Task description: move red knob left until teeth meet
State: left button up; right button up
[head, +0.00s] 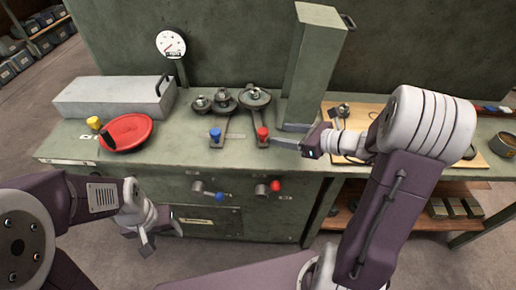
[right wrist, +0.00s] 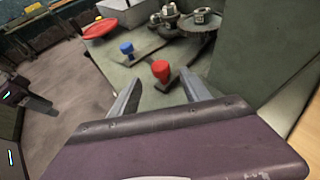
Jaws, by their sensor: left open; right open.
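The red knob (head: 262,132) stands on a lever on the green bench top, below the large right gear (head: 255,97). Smaller gears (head: 223,100) sit to its left; whether any teeth touch is too small to tell. My right gripper (head: 283,137) is open just right of the red knob. In the right wrist view the red knob (right wrist: 161,70) shows ahead, between and beyond the two fingers, with nothing held. My left gripper (head: 162,238) is open and empty, low in front of the bench.
A blue knob (head: 215,134) stands left of the red one. A red dish (head: 127,131), grey box (head: 110,97) and gauge (head: 171,44) are further left. A tall green post (head: 312,65) rises behind my right gripper. Other red (head: 275,186) and blue knobs are on the bench front.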

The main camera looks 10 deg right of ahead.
aim_at(265, 132)
jog(key=shift+d, duration=0.1)
jog(key=b+x, duration=0.1)
jog(key=x, duration=0.7)
jog(key=shift+s, duration=0.15)
jog(key=shift+w+a+f, duration=0.2)
jog(key=shift+w+a, duration=0.2)
jog(key=shift+w, duration=0.05)
grip_shut()
dwell(0.7)
